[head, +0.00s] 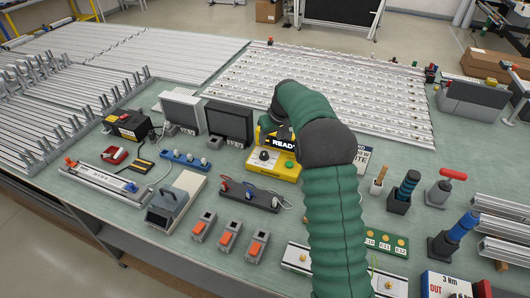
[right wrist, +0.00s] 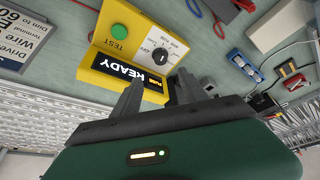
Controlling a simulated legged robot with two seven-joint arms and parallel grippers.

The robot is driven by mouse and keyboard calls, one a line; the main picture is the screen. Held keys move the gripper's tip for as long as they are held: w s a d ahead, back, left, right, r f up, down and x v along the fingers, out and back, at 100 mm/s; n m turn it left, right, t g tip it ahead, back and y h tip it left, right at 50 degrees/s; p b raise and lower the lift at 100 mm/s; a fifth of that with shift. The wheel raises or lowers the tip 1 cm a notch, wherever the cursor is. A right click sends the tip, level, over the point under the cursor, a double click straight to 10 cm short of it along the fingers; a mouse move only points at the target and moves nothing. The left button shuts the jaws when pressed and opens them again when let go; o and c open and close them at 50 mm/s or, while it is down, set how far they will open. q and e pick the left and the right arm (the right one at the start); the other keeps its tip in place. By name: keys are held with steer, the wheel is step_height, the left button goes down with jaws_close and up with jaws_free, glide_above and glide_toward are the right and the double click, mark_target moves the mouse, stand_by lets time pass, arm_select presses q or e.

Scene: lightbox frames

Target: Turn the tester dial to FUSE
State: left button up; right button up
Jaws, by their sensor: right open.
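The tester is a yellow box (head: 275,165) near the middle of the bench, partly hidden by my right arm in the head view. Its black dial (right wrist: 160,56) sits on a white face with small labels around it. The dial's exact setting is too small to read surely. A green TEST button (right wrist: 120,32) is beside the dial, and the display (right wrist: 124,73) reads READY. My right gripper (right wrist: 160,78) is open and empty, its fingers at the display side of the tester, apart from the dial. In the head view its fingers are mostly hidden. My left gripper is out of view.
A dark power strip (head: 248,195) with plugs and a blue strip (head: 184,160) lie in front and left. Hand tools in holders (head: 403,190) stand to the right. Some bare green bench shows between things.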

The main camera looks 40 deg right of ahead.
mark_target(265, 153)
steer(key=p+x, duration=0.1)
steer(key=x, duration=1.1)
steer(key=shift+w+f, duration=0.15)
steer(key=shift+f, duration=0.05)
jaws_close()
